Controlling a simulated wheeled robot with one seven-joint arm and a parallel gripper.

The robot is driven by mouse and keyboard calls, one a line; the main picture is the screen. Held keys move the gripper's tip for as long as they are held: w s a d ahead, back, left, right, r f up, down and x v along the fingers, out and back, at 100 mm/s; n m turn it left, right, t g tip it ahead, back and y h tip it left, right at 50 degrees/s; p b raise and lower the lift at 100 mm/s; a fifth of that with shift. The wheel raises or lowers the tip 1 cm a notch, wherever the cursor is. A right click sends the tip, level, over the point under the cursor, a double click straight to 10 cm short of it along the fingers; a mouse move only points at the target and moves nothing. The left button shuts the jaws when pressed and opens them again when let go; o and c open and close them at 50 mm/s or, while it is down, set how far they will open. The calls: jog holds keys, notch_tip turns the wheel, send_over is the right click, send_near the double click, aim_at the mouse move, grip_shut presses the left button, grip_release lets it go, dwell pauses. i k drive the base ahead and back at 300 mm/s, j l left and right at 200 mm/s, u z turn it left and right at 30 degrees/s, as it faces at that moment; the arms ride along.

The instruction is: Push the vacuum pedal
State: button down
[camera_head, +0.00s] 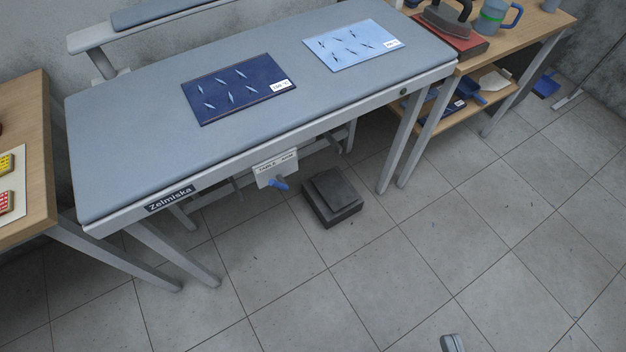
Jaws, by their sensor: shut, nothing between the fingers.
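The pedal (332,190) is a dark grey, box-shaped unit with a raised plate on top. It sits on the tiled floor below the front edge of the ironing table (130,150), and its top is in plain view. I see no marking on it that reads vacuum. My gripper (452,342) shows only as a small grey tip at the bottom edge, right of centre. It is shut and empty, well apart from the pedal, nearer to me and to its right. The rest of my arm is out of view.
A white box with a label (275,168) and a blue lever (280,185) hangs under the table, left of the pedal. Table legs (400,150) stand right of the pedal. A wooden desk (45,150) is at left, a shelf unit (540,30) at right. Floor in front is clear.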

aim_at(331, 186)
jog(key=i+l+u, duration=0.45)
jog(key=i, duration=0.15)
jog(key=i+l+u, duration=0.4)
jog(key=i+l, duration=0.15)
